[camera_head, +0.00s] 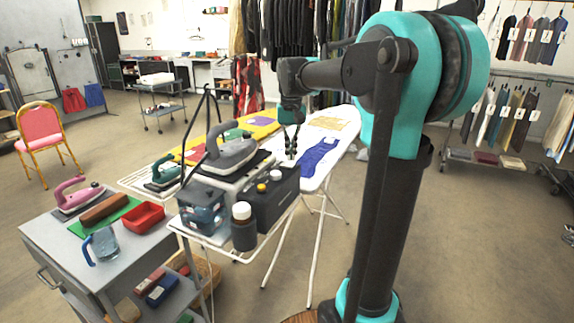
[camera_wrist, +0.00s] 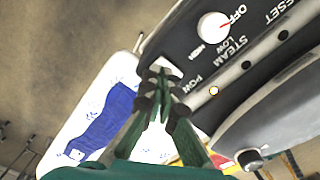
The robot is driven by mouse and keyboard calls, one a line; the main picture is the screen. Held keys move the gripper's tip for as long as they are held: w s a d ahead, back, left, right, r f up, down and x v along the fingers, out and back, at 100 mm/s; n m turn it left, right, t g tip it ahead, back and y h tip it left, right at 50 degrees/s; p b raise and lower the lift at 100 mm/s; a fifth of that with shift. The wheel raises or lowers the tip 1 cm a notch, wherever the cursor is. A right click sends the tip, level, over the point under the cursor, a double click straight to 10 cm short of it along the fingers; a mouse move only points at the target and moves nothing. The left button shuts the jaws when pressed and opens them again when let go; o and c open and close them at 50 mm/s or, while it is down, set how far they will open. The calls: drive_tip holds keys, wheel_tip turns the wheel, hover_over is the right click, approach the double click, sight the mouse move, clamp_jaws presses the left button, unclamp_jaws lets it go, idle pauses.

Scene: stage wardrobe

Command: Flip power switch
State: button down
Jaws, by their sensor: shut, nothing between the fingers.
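A steam station (camera_head: 272,200) with a dark control panel (camera_wrist: 190,40) stands at the near end of the ironing board. A small pale part (camera_wrist: 171,67), perhaps the power switch, shows beside that label, partly hidden by the fingertips. My gripper (camera_wrist: 160,75) is shut and empty, its tips at or very near this part; contact cannot be told. In the head view my gripper (camera_head: 291,150) hangs just behind the station.
A large iron (camera_head: 230,152) rests on the station. The ironing board (camera_head: 335,128) holds a blue cloth (camera_head: 317,157).

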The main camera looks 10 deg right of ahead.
sight(291, 165)
drive_tip(key=shift+f, duration=1.05)
idle(0.7)
drive_tip(key=shift+r, duration=3.5)
